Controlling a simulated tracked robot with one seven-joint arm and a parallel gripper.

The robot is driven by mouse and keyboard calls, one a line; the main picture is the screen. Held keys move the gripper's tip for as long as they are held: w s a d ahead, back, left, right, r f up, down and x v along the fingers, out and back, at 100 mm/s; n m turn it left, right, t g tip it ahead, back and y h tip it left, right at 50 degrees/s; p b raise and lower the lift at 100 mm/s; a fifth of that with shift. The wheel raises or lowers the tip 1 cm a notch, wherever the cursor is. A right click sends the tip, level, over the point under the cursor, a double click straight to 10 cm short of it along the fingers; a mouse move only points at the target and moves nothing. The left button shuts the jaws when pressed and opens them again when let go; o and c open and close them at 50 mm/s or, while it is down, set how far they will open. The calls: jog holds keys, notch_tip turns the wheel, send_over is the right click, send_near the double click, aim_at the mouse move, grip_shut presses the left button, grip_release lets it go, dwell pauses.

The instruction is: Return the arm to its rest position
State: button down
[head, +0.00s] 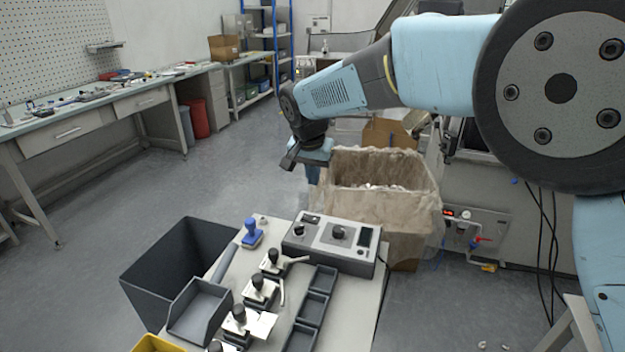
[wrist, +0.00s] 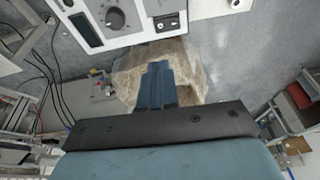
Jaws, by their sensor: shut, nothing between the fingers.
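My arm reaches across the upper right of the head view, bent down at its wrist. My gripper (head: 313,174) hangs above the floor, beyond the small work table (head: 364,307) and at the left edge of the lined box (head: 427,211). In the wrist view my gripper's blue fingers (wrist: 157,70) are together with nothing between them. Behind them lies the brown plastic-lined box (wrist: 196,58). The grey control box (head: 310,240) on the table also shows at the top of the wrist view (wrist: 92,28). The gripper appears apart from both.
The table holds a blue-handled stamp (head: 251,236), several toggle clamps (head: 260,290) and a dark compartment tray (head: 315,307). A grey scoop tray (head: 198,307) and dark bin (head: 160,270) stand at its left. A workbench (head: 70,122) runs along the left wall. Floor between is clear.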

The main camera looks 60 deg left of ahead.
dwell(0.5)
jog(key=w+d+r+m, duration=0.1)
jog(key=w+d+r, duration=0.4)
jog(key=w+d, duration=0.3)
jog(key=w+d+r, duration=0.5)
jog(key=w+d, duration=0.1)
jog(key=d, duration=0.5)
jog(key=w+d+r+m, duration=0.1)
jog(key=w+d+r, duration=0.3)
jog(key=w+d, duration=0.4)
jog(key=w+d+r+m+t, duration=0.1)
jog(key=d+r, duration=0.2)
jog(key=d, duration=0.9)
jog(key=w+d+r+m, duration=0.1)
jog(key=d+r, duration=0.1)
jog(key=d, duration=1)
jog(key=s+d+m+t, duration=0.1)
jog(key=s+d, duration=0.1)
jog(key=d, duration=0.4)
jog(key=s+d, duration=0.3)
jog(key=d, duration=0.4)
jog(key=s+d+f+m+h, duration=0.1)
jog(key=s+d+f, duration=0.1)
jog(key=s+d, duration=0.5)
jog(key=s+d+f+m+t+h, duration=0.1)
jog(key=s+d+f, duration=0.2)
jog(key=s+d, duration=0.3)
jog(key=shift+s+d+f, duration=0.15)
jog(key=shift+s+d, duration=0.25)
jog(key=shift+d, duration=0.85)
